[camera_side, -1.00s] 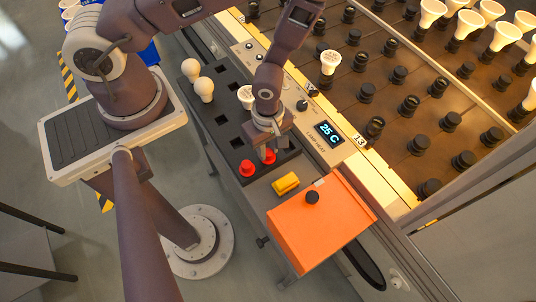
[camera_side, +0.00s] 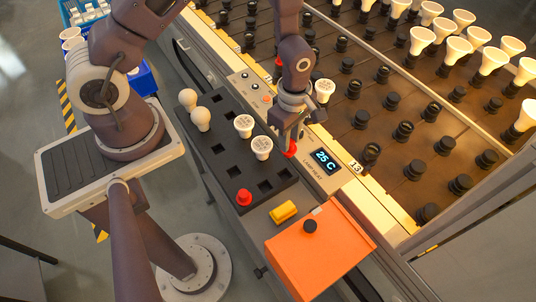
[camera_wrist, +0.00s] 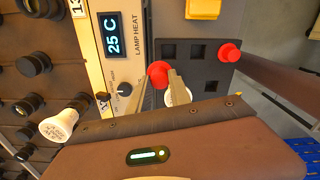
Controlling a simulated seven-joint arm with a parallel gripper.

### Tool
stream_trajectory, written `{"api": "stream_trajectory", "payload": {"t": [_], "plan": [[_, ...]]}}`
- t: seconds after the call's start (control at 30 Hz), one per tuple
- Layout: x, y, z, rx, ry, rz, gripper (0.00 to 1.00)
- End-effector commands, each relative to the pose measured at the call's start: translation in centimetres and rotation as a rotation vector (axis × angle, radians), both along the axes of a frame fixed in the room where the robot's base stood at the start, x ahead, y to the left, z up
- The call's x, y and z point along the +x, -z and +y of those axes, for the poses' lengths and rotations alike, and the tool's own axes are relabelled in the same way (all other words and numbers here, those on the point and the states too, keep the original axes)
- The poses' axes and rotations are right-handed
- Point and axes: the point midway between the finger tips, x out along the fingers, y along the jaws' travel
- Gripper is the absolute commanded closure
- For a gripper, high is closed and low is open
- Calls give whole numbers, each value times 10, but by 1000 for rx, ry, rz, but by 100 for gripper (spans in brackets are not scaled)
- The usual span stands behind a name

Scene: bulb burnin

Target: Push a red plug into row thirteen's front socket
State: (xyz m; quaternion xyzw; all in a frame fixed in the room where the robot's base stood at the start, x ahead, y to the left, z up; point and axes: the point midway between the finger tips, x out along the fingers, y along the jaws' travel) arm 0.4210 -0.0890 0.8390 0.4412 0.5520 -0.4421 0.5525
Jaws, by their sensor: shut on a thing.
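My gripper (camera_side: 289,146) is shut on a red plug (camera_side: 291,150), held above the strip between the black tray and the control panel. In the wrist view my gripper (camera_wrist: 160,88) has the red plug (camera_wrist: 158,72) at its fingertips. The row label 13 (camera_side: 355,166) is on the cream rail, right of the display. The black socket nearest it (camera_side: 370,154), which I take as row thirteen's front socket, looks empty and is right of my gripper. In the wrist view a socket (camera_wrist: 40,8) shows beside the label, partly cut off.
A second red plug (camera_side: 243,197) stands in the black tray (camera_side: 225,165), along with several bulbs. Near the front are a yellow block (camera_side: 283,212) and an orange box (camera_side: 318,250). A bulb (camera_side: 324,90) stands in the rack close to my gripper. Another red piece (camera_side: 279,62) shows behind my arm.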

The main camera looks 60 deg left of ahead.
Motion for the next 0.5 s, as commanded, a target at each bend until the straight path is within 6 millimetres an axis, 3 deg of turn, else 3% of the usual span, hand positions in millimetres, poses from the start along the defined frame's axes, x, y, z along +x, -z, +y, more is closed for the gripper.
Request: {"api": "stream_trajectory", "payload": {"t": [0.17, 0.3, 0.4, 0.5], "plan": [[92, -1, -2, -1, -203, -8, 100], [154, -18, -28, 2, -315, -8, 100], [183, -34, -55, 3, -346, -7, 100], [199, -49, -82, 2, -347, -5, 100]]}}
